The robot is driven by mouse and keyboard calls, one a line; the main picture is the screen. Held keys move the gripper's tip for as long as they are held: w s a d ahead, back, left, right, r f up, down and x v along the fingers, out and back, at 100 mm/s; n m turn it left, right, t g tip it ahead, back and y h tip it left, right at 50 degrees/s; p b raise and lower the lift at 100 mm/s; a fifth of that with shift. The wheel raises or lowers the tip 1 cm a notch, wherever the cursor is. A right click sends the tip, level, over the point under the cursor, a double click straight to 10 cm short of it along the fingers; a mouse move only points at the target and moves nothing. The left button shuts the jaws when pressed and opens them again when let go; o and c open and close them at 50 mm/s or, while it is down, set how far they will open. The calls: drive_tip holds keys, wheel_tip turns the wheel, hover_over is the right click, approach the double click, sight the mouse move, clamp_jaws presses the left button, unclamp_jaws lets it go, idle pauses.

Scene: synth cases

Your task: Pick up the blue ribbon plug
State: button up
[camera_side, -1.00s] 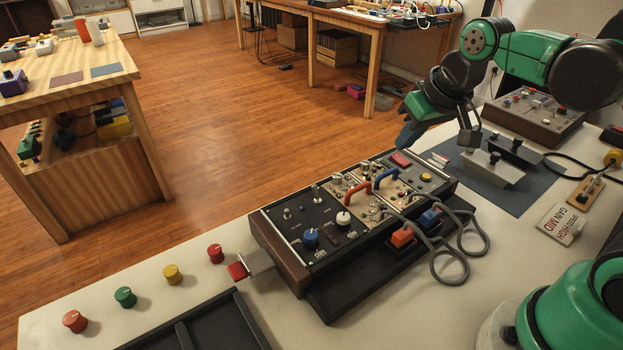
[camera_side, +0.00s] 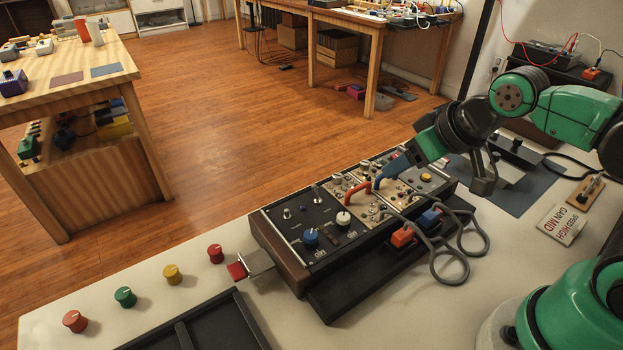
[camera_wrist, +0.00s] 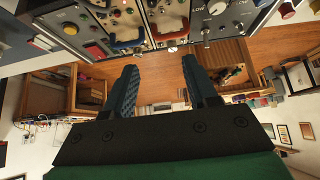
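The blue ribbon plug (camera_side: 431,218) sits on the dark ledge along the front of the control panel (camera_side: 311,214), with a grey cable looping from it. An orange plug (camera_side: 402,236) with its own grey cable sits just left of it. My gripper (camera_side: 397,166) is over the back right of the panel, behind the blue plug and apart from it. In the wrist view my gripper (camera_wrist: 160,78) has its two blue fingers spread, with nothing between them. I cannot make out the blue plug there for certain.
A blue handle (camera_side: 379,181) and a red handle (camera_side: 357,190) stand up from the panel close to my fingers; both handles show in the wrist view. Loose cable loops lie right of the plugs. Several coloured knobs (camera_side: 172,274) stand at left.

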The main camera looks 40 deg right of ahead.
drive_tip(key=shift+o, duration=1.4)
drive_tip(key=g, duration=0.6)
hover_over(433, 213)
drive_tip(key=f, duration=0.3)
drive_tip(key=shift+w+a+f, duration=0.25)
drive_tip(key=shift+w, duration=0.15)
drive_tip(key=shift+s+d+f+g, duration=0.25)
drive_tip(key=shift+s+f+g, duration=0.1)
drive_tip(key=shift+g, duration=0.25)
drive_tip(key=shift+f, duration=2.65)
